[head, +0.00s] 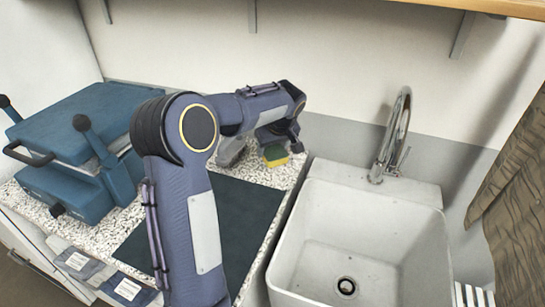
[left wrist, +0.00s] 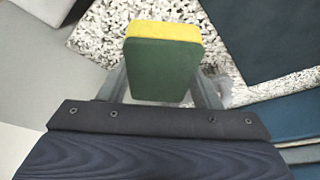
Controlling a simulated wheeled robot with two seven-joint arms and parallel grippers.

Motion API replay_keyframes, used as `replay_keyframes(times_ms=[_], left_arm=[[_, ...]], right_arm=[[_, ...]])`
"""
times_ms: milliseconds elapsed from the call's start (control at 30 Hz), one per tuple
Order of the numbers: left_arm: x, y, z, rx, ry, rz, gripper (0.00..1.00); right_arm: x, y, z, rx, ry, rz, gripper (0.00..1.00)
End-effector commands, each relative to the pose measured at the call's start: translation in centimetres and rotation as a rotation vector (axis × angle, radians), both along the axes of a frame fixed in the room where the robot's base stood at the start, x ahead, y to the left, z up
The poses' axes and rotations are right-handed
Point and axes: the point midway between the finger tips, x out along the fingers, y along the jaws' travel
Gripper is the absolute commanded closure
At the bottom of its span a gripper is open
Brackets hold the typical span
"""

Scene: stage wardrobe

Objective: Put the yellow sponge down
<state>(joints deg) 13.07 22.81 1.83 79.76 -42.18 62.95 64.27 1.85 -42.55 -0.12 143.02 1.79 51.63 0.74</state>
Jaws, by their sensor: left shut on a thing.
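The sponge is yellow with a green side. In the head view the yellow sponge (head: 275,155) is at the back of the speckled counter, just left of the sink. It also shows in the left wrist view (left wrist: 163,68), with its green face towards the camera and the yellow layer beyond. My left gripper (head: 284,143) is shut on it, with one finger on each side. I cannot tell whether the sponge touches the counter (head: 318,130). My right gripper is not in view.
A white sink (head: 297,238) with a chrome tap (head: 392,140) is right of the counter. A dark mat (head: 240,208) lies on the counter, partly behind my left arm. A blue press (head: 75,115) stands at the left. A brown cloth (head: 515,200) hangs at the right.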

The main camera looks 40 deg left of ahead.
Motion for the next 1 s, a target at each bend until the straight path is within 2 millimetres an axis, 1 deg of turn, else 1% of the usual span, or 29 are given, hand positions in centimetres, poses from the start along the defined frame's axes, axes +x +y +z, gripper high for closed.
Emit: replay_keyframes(times_ms=[33, 100, 200, 433, 600, 633, 867, 1000], left_arm=[[0.6, 0.5, -1.0, -0.001, 0.005, 0.002, 0.64], [1.2, 1.1, -2.0, 0.000, 0.003, 0.001, 0.64], [1.8, 1.5, -2.9, 0.000, 0.001, 0.000, 0.64], [2.6, 2.2, -4.2, 0.000, 0.001, 0.000, 0.64], [2.7, 2.2, -6.8, 0.000, 0.003, -0.001, 0.64], [2.7, 2.2, -7.1, 0.001, 0.002, 0.000, 0.64], [2.7, 2.2, -7.3, 0.002, -0.001, -0.001, 0.64], [2.7, 2.2, -7.7, 0.002, -0.001, -0.001, 0.64]], right_arm=[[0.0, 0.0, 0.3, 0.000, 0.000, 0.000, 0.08], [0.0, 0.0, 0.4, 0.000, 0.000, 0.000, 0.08], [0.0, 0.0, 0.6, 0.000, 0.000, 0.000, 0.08], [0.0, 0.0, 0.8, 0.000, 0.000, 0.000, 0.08], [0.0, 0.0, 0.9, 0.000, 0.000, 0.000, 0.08], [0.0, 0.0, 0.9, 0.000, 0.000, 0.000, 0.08], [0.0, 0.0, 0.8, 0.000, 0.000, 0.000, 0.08], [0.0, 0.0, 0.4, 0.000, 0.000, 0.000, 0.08]])
